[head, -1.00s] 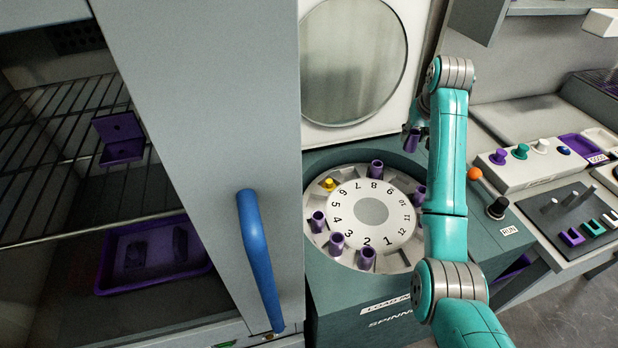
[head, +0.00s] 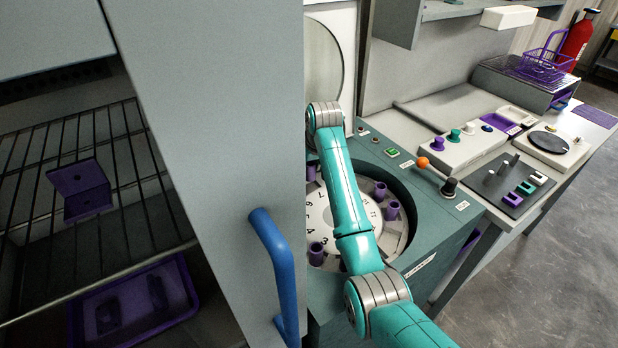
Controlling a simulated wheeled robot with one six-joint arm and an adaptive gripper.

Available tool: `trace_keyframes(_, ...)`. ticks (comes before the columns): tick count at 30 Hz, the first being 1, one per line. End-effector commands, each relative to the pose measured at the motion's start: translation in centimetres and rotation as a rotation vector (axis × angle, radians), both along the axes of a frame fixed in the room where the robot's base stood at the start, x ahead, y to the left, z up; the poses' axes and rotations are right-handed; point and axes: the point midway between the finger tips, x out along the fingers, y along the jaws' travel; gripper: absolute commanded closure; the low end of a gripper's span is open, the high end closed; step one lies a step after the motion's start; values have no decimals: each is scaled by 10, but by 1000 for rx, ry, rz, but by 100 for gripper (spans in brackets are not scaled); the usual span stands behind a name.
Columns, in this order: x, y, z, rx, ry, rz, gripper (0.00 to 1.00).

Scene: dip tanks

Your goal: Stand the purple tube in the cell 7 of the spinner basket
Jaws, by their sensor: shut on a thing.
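The spinner basket (head: 403,232) sits in a round well in the teal spinner housing. Its white numbered disc (head: 318,214) is partly covered by my arm and the cabinet door edge. Purple tubes stand in the basket: one at the door edge (head: 311,170), two on the right (head: 380,189) (head: 392,210) and one at the front left (head: 316,253). Digits show on the disc, but I cannot make out cell 7 itself. My arm crosses over the basket; my gripper and whatever it holds are hidden behind the door edge.
The open grey cabinet door with a blue handle (head: 275,262) blocks the left. An orange-knobbed lever (head: 423,162) stands on the housing's right rim. A bench at right holds colored knobs (head: 454,134) and a dark peg board (head: 512,186). Floor is clear at lower right.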

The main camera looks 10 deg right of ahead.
Motion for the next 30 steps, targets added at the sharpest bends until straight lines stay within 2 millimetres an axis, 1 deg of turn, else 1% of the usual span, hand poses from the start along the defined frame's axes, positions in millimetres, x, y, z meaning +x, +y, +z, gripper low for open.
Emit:
trace_keyframes(6,-1,0,-31,0,2,0,100)
trace_keyframes(9,0,0,-43,0,0,0,100)
trace_keyframes(21,0,0,-48,0,0,0,100)
trace_keyframes(22,0,0,-48,0,0,0,62)
trace_keyframes(23,0,0,-48,0,0,0,54)
trace_keyframes(24,0,0,-48,0,0,0,44)
trace_keyframes(25,0,0,-48,0,0,0,39)
trace_keyframes(30,0,0,-48,0,0,0,39)
